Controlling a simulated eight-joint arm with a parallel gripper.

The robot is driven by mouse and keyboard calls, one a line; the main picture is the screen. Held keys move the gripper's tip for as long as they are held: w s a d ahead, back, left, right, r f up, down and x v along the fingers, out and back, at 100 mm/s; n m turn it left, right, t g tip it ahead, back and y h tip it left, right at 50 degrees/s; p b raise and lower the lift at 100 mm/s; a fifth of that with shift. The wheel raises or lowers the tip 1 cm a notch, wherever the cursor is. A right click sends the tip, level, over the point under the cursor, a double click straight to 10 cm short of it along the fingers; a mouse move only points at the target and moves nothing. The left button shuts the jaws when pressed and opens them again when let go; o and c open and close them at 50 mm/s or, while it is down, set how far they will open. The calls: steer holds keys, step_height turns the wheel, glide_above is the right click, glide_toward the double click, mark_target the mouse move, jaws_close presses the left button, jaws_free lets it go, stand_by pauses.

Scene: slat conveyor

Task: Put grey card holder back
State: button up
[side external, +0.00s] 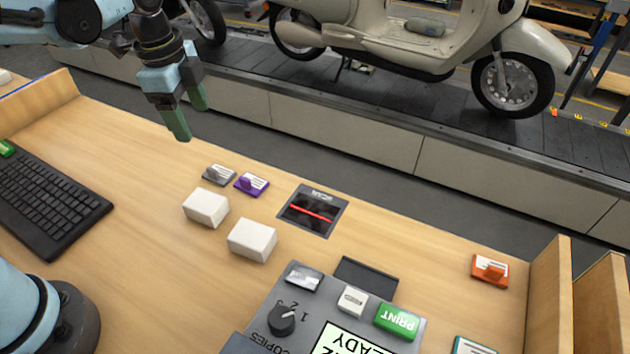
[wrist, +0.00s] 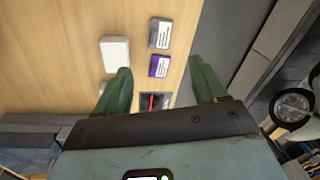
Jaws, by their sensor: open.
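The grey card holder (side external: 219,175) lies on the wooden desk, just left of a purple card holder (side external: 252,184). In the wrist view the grey card holder (wrist: 161,33) is above the purple one (wrist: 160,65), and both lie ahead of the fingers. My gripper (side external: 190,118) is open and empty, with green fingertips, raised above the far edge of the desk, up and to the left of the grey card holder. In the wrist view my gripper (wrist: 162,84) shows its two fingers spread wide apart.
Two white blocks (side external: 206,208) (side external: 252,240) sit close in front of the holders. A scan pad (side external: 313,211) with a red line is to their right. A printer panel (side external: 340,320), an orange holder (side external: 490,270) and a keyboard (side external: 50,205) are farther off. The conveyor (side external: 400,115) carries a scooter behind.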

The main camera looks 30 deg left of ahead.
steer(key=s+a+n+t, duration=0.1)
steer(key=s+n+t, duration=0.4)
steer(key=n, duration=0.9)
steer(key=s, duration=0.3)
steer(key=shift+t, duration=0.4)
steer(key=shift+s+f, duration=0.1)
